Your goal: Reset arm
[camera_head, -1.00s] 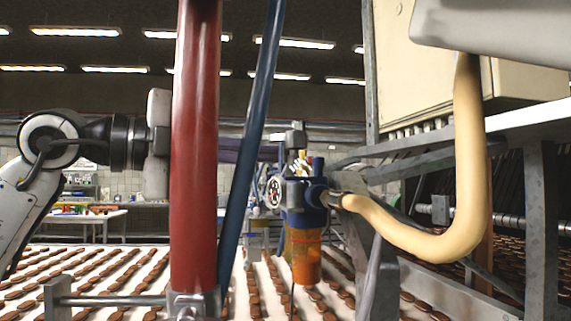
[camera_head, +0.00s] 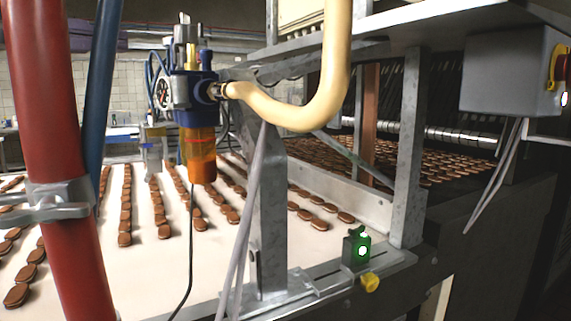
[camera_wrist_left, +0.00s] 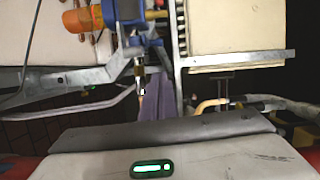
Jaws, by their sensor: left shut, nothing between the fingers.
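My left gripper (camera_wrist_left: 170,137) shows in the left wrist view as a dark grey edge above a pale body with a lit green oval, along the bottom. It is shut and empty, apart from the nearby fittings; its separate fingertips are hard to make out. In the head view neither of my arms or grippers shows now.
A blue regulator with an orange cup (camera_head: 198,155) hangs at centre left, also upper left in the wrist view (camera_wrist_left: 108,15). A cream hose (camera_head: 300,114) curves from it. Red pipe (camera_head: 50,130), steel posts (camera_head: 410,150), grey box (camera_head: 510,75), and a white belt (camera_head: 160,270) with brown biscuits surround it.

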